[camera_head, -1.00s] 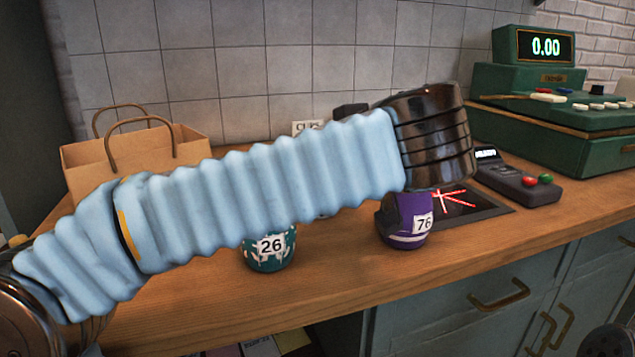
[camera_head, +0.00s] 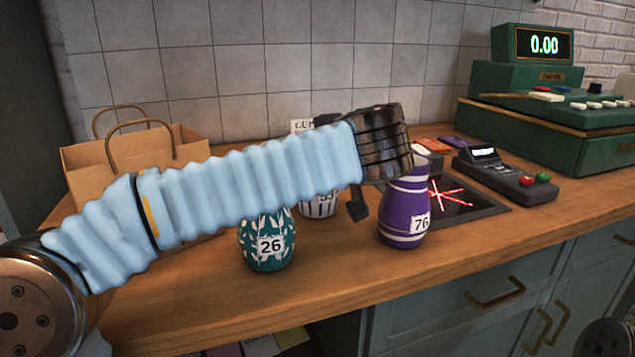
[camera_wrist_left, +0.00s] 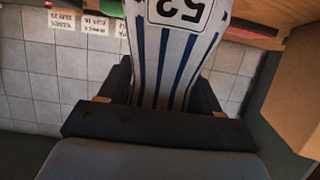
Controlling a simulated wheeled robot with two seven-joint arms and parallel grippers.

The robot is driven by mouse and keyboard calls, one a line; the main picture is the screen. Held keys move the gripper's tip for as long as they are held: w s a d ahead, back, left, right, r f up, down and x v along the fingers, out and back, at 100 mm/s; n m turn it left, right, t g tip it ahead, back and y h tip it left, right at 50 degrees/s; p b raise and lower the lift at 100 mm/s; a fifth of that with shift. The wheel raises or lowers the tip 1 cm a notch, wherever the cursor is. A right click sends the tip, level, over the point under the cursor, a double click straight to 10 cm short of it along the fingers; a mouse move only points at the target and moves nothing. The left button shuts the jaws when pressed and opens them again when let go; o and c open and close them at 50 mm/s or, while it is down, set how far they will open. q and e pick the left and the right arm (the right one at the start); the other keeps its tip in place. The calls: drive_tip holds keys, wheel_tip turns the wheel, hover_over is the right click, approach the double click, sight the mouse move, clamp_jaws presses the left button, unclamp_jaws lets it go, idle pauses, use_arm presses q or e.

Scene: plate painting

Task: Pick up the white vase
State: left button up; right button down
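The white vase (camera_head: 318,207) with dark blue stripes stands on the wooden counter, mostly hidden behind my left arm in the head view. In the head view, one dark finger of my left gripper (camera_head: 357,205) hangs just right of the vase, with a small gap. The other finger is hidden. My right gripper is not in view.
A teal vase (camera_head: 267,243) labelled 26 stands in front of the white one, and a purple vase (camera_head: 405,215) labelled 76 stands to the right. A paper bag (camera_head: 85,165) is at left. A card terminal (camera_head: 505,175) and green cash register (camera_head: 540,120) are at right.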

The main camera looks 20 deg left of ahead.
use_arm(q)
clamp_jaws()
drive_tip(key=shift+r, duration=0.1)
